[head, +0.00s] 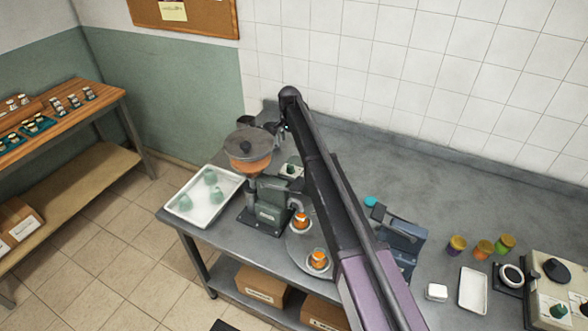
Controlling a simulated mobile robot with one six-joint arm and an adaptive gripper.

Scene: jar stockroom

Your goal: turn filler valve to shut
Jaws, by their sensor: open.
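The filler (268,204) stands on the grey bench, a dark green-grey machine with a round hopper (249,163) holding orange contents under a grey lid. I cannot clearly make out its valve handle or which way it is turned. A jar with orange contents (300,222) is by the filler's right side, and another (318,261) is nearer the front, both on a round grey plate (297,250). My gripper (268,127) is a small dark shape behind the hopper's upper right, partly hidden by the hopper and my arm. It is open, and I see nothing held.
A white tray (183,218) with several green jars is left of the filler. A blue-grey device (400,238), lidded jars (483,249) and a beige machine (556,290) stand to the right. The back bench is clear.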

